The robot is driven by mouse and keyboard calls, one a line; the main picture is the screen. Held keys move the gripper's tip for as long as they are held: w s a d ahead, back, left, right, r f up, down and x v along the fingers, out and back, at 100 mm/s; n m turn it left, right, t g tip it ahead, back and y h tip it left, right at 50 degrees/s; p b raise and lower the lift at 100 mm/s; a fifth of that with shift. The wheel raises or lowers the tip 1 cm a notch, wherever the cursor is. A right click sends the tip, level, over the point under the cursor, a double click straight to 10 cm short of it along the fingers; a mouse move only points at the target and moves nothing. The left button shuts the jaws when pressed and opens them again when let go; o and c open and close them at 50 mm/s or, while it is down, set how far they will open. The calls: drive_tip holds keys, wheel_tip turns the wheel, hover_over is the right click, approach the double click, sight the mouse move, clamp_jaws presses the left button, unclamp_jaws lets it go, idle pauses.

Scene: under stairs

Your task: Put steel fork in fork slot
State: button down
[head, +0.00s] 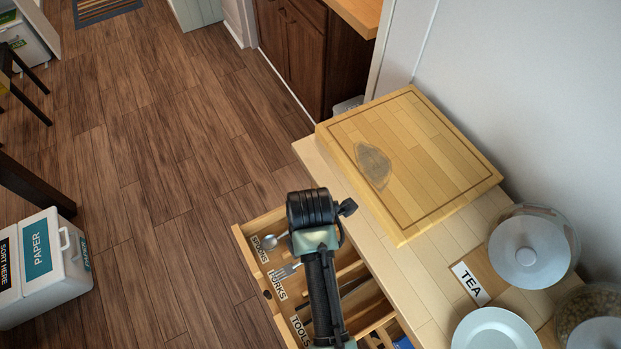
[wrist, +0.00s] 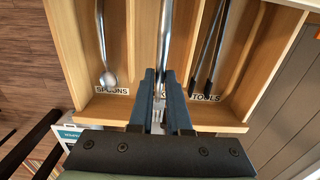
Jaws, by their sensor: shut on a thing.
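The steel fork (wrist: 165,35) is between the fingers of my gripper (wrist: 163,76), which is shut on it. In the wrist view its handle runs away from me along the middle compartment, and its tines show between the blue fingers. In the head view the fork's tines (head: 287,271) show beside my arm, close to the FORKS label (head: 277,289); my arm hides the fingertips and handle. The fork lies lengthwise over or in the fork slot (wrist: 147,50); I cannot tell whether it touches the slot floor.
The open wooden drawer (wrist: 95,108) has a spoon (wrist: 107,78) in the left SPOONS slot and dark tongs-like tools (wrist: 209,50) in the right TOOLS slot. Above it, the counter (head: 430,285) carries a cutting board (head: 430,160), glass jars (head: 530,250) and a plate (head: 495,335).

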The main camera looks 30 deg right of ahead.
wheel_tip(320, 180, down, 7)
drive_tip(key=shift+f, duration=0.2)
drive_tip(key=shift+f, duration=0.1)
drive_tip(key=c, duration=0.9)
unclamp_jaws()
drive_tip(key=shift+b, duration=0.3)
drive_tip(key=shift+o, duration=0.2)
wheel_tip(320, 180, up, 12)
drive_tip(key=shift+r+p, duration=0.15)
drive_tip(key=shift+p, duration=0.2)
